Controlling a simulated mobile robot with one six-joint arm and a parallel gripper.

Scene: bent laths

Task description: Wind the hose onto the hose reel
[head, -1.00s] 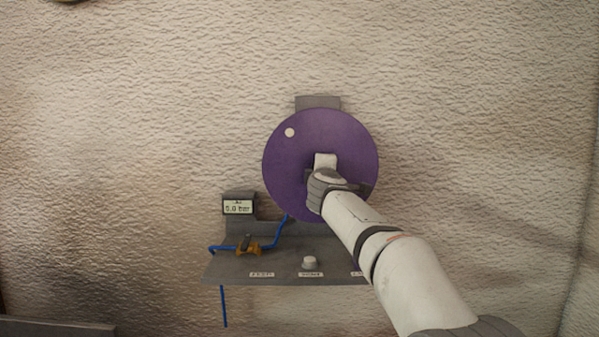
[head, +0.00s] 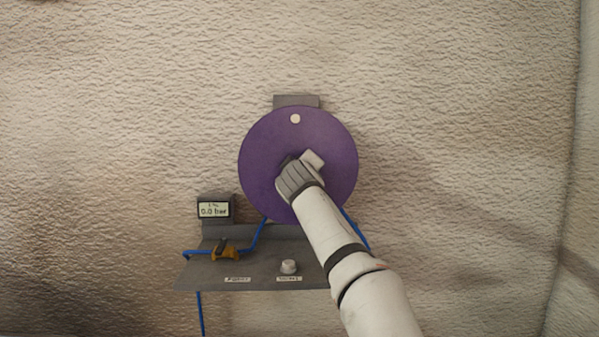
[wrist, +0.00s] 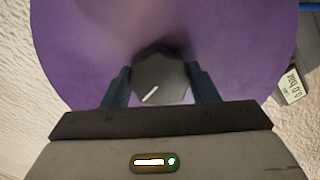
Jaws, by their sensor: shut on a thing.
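The hose reel's purple disc (head: 270,140) faces me on the wall, its pale dot (head: 295,118) near the top. A dark scalloped knob (wrist: 160,75) with a white mark is at its middle. My gripper (wrist: 159,88) is shut on this knob, a finger on each side. In the head view my gripper (head: 298,172) hides the knob. Blue hose (head: 352,225) shows below the disc at right, partly behind my arm; its end is not seen. Another blue length (head: 258,238) runs from the disc's lower left to a yellow valve (head: 226,250).
A grey shelf (head: 205,275) with a pale round knob (head: 289,266) and labels juts out below the reel. A gauge (head: 214,210) at left seems to read 0.0 bar. The wall around is bare.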

